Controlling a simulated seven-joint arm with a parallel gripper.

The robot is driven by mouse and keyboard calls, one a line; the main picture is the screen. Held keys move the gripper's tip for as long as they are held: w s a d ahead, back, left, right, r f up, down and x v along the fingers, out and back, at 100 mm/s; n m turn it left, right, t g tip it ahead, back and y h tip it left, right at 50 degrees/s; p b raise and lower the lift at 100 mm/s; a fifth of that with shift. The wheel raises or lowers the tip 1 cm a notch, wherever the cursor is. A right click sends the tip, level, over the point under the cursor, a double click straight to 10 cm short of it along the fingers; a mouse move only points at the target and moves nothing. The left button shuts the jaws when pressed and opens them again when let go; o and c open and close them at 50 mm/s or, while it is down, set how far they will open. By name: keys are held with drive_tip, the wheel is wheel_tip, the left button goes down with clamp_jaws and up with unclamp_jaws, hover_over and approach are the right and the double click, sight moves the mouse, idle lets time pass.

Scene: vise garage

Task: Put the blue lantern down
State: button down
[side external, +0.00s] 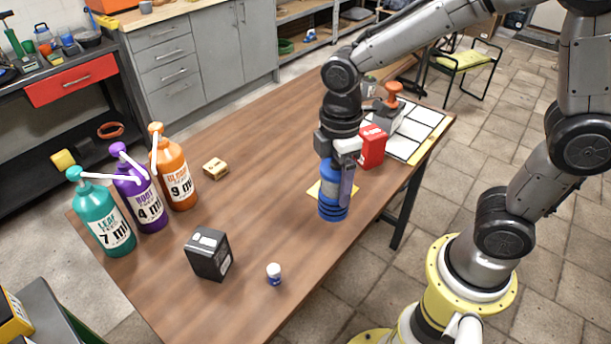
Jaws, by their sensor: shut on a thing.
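The blue lantern (332,208) is upright at the right part of the wooden table (262,130). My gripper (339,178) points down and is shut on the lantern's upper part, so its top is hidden. The lantern is in front of a yellow square (316,192) that lies on the table, and it hides part of that square. I cannot tell whether the lantern's base touches the surface or hangs just above it.
A red box (371,148) stands close behind my gripper, near an orange-topped item (392,95) and white sheets (412,131). Teal (105,222), purple (143,200) and orange (176,178) pump bottles stand left. A black box (208,255) and small jar (274,274) stand in front.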

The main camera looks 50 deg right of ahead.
drive_tip(key=w+d+f+m, duration=0.3)
drive_tip(key=w+m, duration=0.3)
drive_tip(key=w, duration=0.1)
drive_tip(key=w+d+f+m, duration=0.4)
drive_tip(key=w+m, duration=0.2)
drive_tip(key=w, duration=0.2)
drive_tip(key=shift+w+f+m, duration=0.15)
drive_tip(key=shift+m, duration=0.15)
